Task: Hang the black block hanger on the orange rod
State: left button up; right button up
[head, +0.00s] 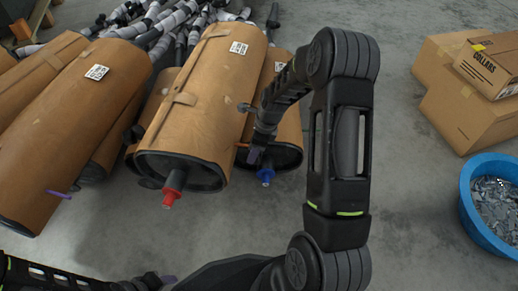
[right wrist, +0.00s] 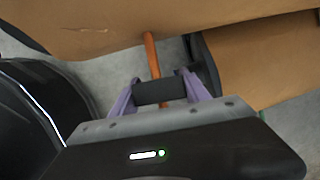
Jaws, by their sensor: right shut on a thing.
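The orange rod (head: 242,145) sticks out beside the front end of a middle muffler in the head view. In the right wrist view the orange rod (right wrist: 152,55) runs down to the black block hanger (right wrist: 160,92). My right gripper (right wrist: 158,91) has its purple fingers shut on the hanger. The rod meets or passes behind the hanger; I cannot tell whether it is inside it. In the head view my right gripper (head: 254,156) is at the rod, with the hanger hard to make out. My left gripper (head: 158,281) is low at the bottom edge, its jaws unclear.
Several brown wrapped mufflers (head: 205,100) lie close around the rod. A red-tipped plug (head: 173,189) and a blue-tipped plug (head: 266,175) stick out near my right gripper. Cardboard boxes (head: 465,110) and a blue tub (head: 468,205) stand at the right. Grey floor between is clear.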

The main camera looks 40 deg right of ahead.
jog(key=shift+w+a+r+p, duration=0.1)
jog(key=shift+w+p, duration=0.05)
jog(key=shift+p, duration=0.15)
dwell(0.5)
jog(key=o, duration=1.5)
jog(key=p+v, duration=0.3)
jog(key=v, duration=0.4)
jog(key=shift+r, duration=0.4)
jog(key=shift+f, duration=0.1)
